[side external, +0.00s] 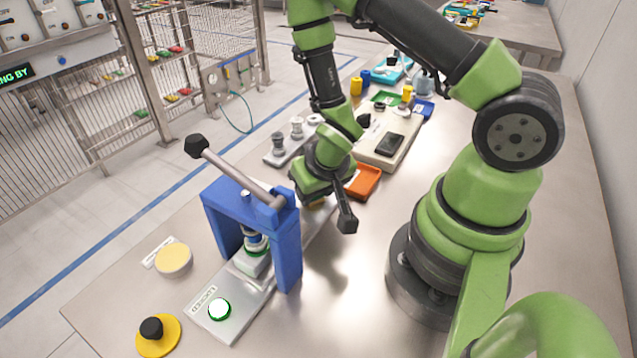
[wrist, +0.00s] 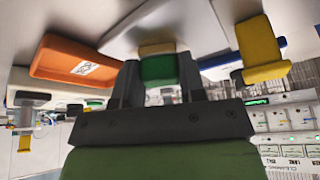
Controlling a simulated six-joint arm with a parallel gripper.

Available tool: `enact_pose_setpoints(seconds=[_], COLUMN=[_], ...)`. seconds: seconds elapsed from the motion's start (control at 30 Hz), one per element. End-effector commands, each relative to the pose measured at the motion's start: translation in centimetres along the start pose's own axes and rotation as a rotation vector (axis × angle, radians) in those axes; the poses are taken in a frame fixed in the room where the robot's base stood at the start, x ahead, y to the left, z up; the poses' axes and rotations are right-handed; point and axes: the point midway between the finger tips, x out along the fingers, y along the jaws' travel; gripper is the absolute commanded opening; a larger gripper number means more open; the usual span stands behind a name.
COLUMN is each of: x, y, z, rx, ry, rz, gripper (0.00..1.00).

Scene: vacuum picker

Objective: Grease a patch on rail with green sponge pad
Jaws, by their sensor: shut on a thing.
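My gripper (wrist: 160,85) is shut on the green sponge pad (wrist: 158,70), which sits between its two dark fingers in the wrist view. The pad is green with a tan layer at its far end. In the side external view my gripper hangs low over the bench behind the blue press, and a small yellowish bit of the pad (side external: 317,203) shows beneath it. A pale grey strip (side external: 316,230), perhaps the rail, runs below my gripper; the wrist hides part of it. I cannot tell whether the pad touches it. A round tub with a pale yellow top (side external: 173,258) stands at the front left.
The blue press (side external: 288,250) with its long lever stands close in front of my gripper. An orange tray (side external: 364,181) lies just behind it and also shows in the wrist view (wrist: 75,62). A yellow disc with a black knob (side external: 158,335) sits at the front edge.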

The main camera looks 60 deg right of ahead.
Motion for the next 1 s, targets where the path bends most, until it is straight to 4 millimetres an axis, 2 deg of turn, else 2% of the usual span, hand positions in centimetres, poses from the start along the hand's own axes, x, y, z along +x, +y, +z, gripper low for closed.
enact_pose_setpoints(seconds=[0.3, 0.53, 0.67, 1.0], x=[-0.5, -0.8, -0.9, -0.6], y=[-2.3, -3.0, -2.8, -0.3], z=[1.4, 1.6, 1.4, 0.0], rx=[-0.015, -0.013, -0.01, -0.006], ry=[-0.015, -0.012, -0.011, -0.007], rz=[-0.004, -0.005, -0.005, -0.003], gripper=[0.12, 0.11, 0.11, 0.12])
